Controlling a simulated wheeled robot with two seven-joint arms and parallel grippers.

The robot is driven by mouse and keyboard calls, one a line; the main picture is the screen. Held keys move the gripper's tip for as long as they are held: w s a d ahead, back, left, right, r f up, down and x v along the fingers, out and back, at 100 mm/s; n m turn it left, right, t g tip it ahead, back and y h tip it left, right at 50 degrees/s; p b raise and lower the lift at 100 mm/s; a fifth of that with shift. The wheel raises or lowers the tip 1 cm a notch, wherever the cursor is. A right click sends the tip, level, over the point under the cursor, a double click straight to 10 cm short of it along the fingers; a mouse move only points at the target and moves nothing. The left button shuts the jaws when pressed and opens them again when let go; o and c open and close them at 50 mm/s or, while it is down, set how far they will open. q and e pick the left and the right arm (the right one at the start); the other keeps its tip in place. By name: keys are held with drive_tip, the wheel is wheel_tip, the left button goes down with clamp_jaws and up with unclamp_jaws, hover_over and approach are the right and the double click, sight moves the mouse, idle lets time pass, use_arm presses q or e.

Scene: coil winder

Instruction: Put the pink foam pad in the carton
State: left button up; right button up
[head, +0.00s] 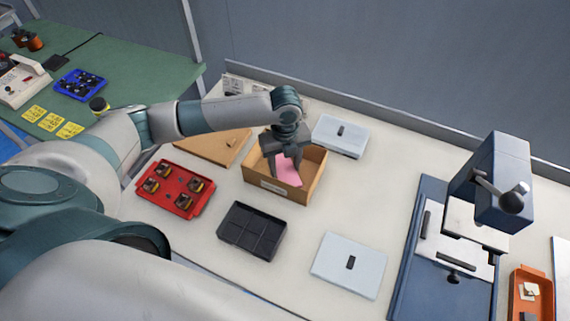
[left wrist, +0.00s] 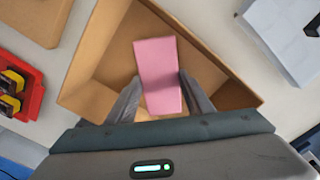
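The open brown cardboard carton (head: 268,191) stands on the white bench near the middle of the head view; its walls also show in the left wrist view (left wrist: 93,62). My left gripper (head: 284,170) points down over the carton's opening. In the left wrist view its fingers (left wrist: 159,78) close on both side edges of the pink foam pad (left wrist: 158,65). The pad shows within the carton's opening in the head view (head: 289,172). Whether it touches the carton floor I cannot tell. My right gripper is not in view.
A red tray (head: 157,203) with several parts and a black divided tray (head: 250,248) lie in front of the carton. Pale flat boxes lie behind (head: 339,136) and front right (head: 348,278). A blue winder (head: 499,180) stands at right. A brown board (head: 205,150) lies left.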

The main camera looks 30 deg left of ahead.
sight(285, 169)
use_arm(q)
drive_tip(key=o, duration=0.4)
wheel_tip(285, 169, up, 12)
drive_tip(key=b, duration=0.3)
drive_tip(key=shift+r, duration=0.2)
idle(0.6)
